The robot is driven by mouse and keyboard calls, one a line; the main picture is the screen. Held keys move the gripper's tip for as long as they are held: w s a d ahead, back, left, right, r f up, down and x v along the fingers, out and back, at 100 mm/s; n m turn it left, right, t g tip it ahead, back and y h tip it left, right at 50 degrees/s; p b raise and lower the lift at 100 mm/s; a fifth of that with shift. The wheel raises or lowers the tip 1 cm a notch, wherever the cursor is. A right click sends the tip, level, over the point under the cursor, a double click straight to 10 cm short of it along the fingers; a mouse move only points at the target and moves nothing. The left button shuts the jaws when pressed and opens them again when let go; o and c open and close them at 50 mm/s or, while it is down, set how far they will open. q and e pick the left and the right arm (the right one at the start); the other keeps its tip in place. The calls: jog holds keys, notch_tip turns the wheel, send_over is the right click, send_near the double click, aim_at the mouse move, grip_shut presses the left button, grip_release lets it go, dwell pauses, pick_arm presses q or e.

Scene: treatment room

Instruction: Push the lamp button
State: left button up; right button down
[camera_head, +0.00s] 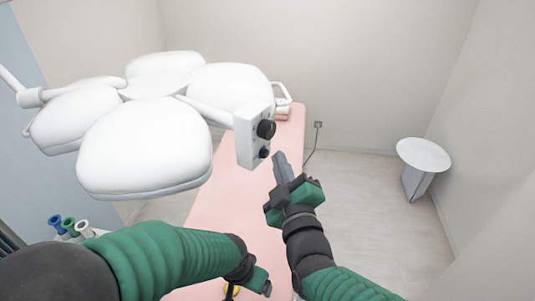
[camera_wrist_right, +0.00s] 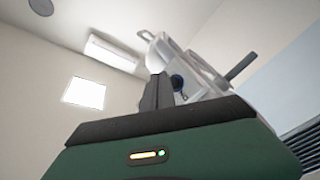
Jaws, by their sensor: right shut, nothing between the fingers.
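The white surgical lamp (camera_head: 150,140) hangs at the upper left, with several rounded lobes. Its white control box (camera_head: 250,140) faces right and carries a larger black round button (camera_head: 266,129) above a smaller black one (camera_head: 264,153). My right gripper (camera_head: 281,163) is shut and empty, its tips just right of and slightly below the smaller button, seemingly apart from it. In the right wrist view the shut fingers (camera_wrist_right: 157,90) point up at the pale lamp (camera_wrist_right: 205,75), with a dark blue round part (camera_wrist_right: 178,83) just right of them. My left gripper (camera_head: 262,283) is low in the head view; its jaws are unclear.
A pink treatment bed (camera_head: 225,200) lies below the lamp. A small round white table (camera_head: 424,154) stands at the right by the wall. Blue, green and white handles (camera_head: 68,227) stand at the lower left. The floor between bed and table is clear.

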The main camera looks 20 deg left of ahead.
jog(key=shift+a, duration=0.6)
dwell(0.4)
jog(key=shift+d, duration=0.1)
jog(key=shift+s+d+b, duration=0.15)
jog(key=shift+d+b, duration=0.4)
jog(key=shift+d, duration=0.25)
jog(key=d+b, duration=0.2)
jog(key=d, duration=0.4)
jog(key=shift+s, duration=0.45)
jog(key=shift+a, duration=0.1)
